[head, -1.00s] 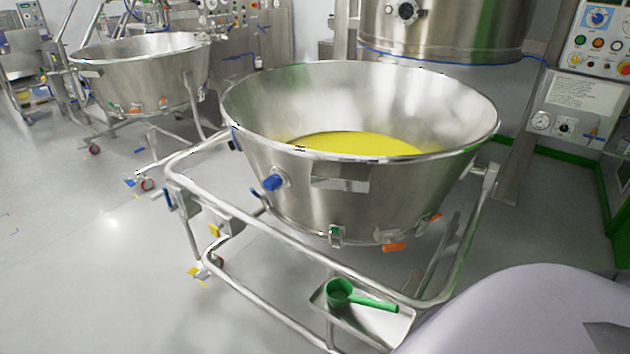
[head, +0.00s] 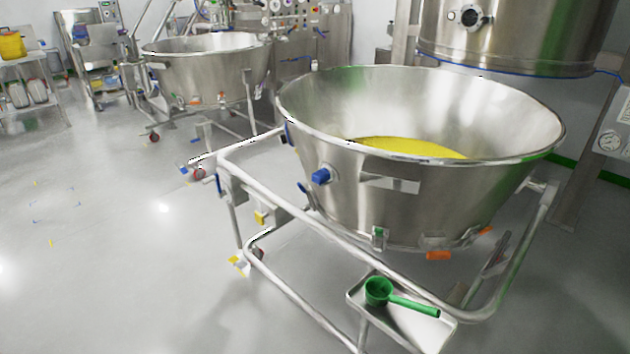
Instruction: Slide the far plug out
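A large steel bowl (head: 470,190) with yellow powder (head: 410,147) inside sits tilted in a wheeled tube frame (head: 330,232). A blue plug (head: 320,177) sticks out of the bowl's near left wall. A smaller dark and blue piece (head: 287,133) shows farther back at the bowl's left edge, mostly hidden by the wall; I cannot tell whether it is a second plug. Neither of my grippers is in view.
A green scoop (head: 380,292) lies on a small steel tray (head: 440,330) on the frame's near side. A second steel bowl (head: 205,75) on a wheeled frame stands behind at the left.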

